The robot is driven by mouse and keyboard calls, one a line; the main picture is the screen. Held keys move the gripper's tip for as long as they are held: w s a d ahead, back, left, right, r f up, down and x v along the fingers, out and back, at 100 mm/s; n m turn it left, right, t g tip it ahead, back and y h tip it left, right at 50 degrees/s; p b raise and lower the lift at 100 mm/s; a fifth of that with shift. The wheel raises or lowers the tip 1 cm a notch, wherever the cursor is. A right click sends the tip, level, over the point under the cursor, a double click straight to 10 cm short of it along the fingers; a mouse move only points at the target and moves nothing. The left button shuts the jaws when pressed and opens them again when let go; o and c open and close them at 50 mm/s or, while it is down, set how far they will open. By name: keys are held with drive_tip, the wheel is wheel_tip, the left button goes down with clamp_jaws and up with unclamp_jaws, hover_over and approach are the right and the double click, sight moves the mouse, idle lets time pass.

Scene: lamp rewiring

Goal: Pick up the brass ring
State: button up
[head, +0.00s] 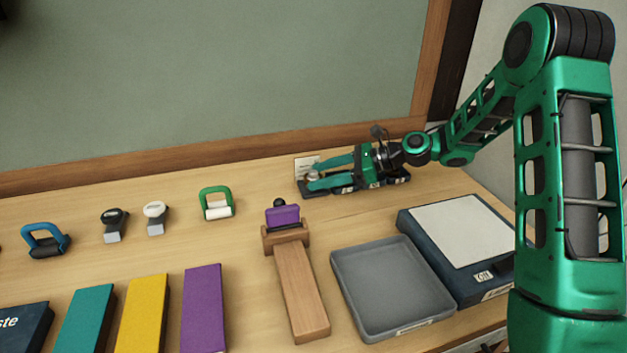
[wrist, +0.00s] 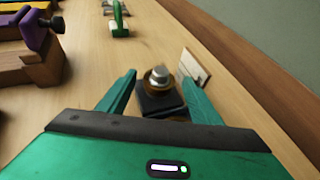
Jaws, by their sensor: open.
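The brass ring (wrist: 151,85) sits around a silver-topped post on a dark block (wrist: 160,103) in the wrist view. In the head view the post and ring (head: 313,176) are small at the back of the bench, partly hidden by my fingers. My gripper (wrist: 158,80) is open, with one green finger on each side of the block and the ring between and slightly beyond the fingertips. In the head view my gripper (head: 315,173) reaches in low from the right. I cannot tell whether a finger touches the ring.
A small white card (head: 306,164) stands behind the block. A grey tray (head: 390,284) and a dark box with a white top (head: 463,232) are at the front right. A wooden stand with a purple clamp (head: 284,217) is left of the tray. A green-handled tool (head: 216,202) lies further left.

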drive_tip(key=c, duration=1.2)
drive_tip(key=shift+r, duration=0.1)
drive_tip(key=shift+c, duration=0.2)
